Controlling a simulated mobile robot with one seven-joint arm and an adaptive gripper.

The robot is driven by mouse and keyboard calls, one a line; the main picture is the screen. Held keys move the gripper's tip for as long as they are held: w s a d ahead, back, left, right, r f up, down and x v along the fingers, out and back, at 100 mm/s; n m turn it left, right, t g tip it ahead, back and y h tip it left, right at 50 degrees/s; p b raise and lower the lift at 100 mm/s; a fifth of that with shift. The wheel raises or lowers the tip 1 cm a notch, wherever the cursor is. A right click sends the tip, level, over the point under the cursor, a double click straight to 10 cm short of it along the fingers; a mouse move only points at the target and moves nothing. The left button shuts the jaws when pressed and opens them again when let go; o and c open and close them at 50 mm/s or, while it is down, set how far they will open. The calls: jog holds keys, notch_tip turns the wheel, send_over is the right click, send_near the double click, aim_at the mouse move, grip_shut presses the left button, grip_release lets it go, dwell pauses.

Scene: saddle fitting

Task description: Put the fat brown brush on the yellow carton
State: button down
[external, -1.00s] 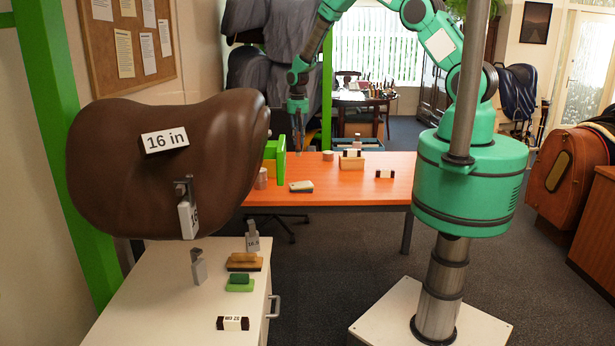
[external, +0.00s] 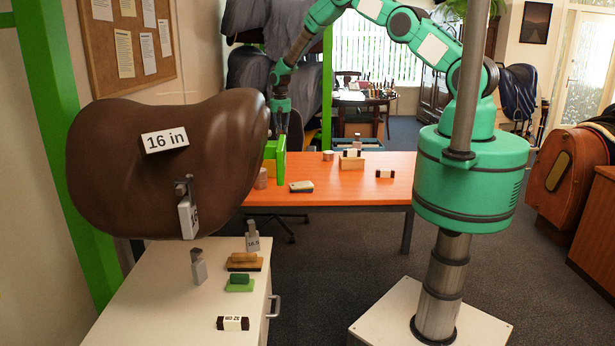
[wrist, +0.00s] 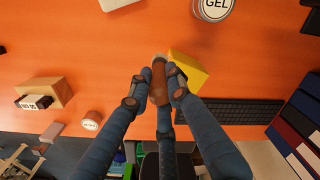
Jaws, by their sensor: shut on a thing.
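The fat brown brush (wrist: 160,84) is in my gripper (wrist: 157,86). The yellow carton (wrist: 189,71) lies just right of the brush in that view. The brush and right finger overlap the carton's left edge; I cannot tell whether they touch it. In the external view, my gripper (external: 283,124) is above the far left end of the orange table, by a green upright object.
The orange table (external: 345,188) bears a green upright object (external: 275,158), a pale block (external: 301,186) and a small box (external: 352,162). A GEL tub (wrist: 214,8) is above. A brown saddle (external: 150,205) hangs in front.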

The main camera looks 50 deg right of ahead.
jog(key=shift+w+f, duration=0.2)
jog(key=shift+w, duration=2.05)
jog(key=shift+f+p, duration=0.1)
jog(key=shift+p, duration=0.2)
jog(key=shift+f+p, duration=0.35)
jog(key=shift+f, duration=1.3)
jog(key=shift+f, duration=0.2)
jog(key=c, duration=1.6)
grip_release()
jog(key=shift+r, duration=0.2)
jog(key=shift+r+b, duration=0.85)
jog(key=shift+r, duration=5.15)
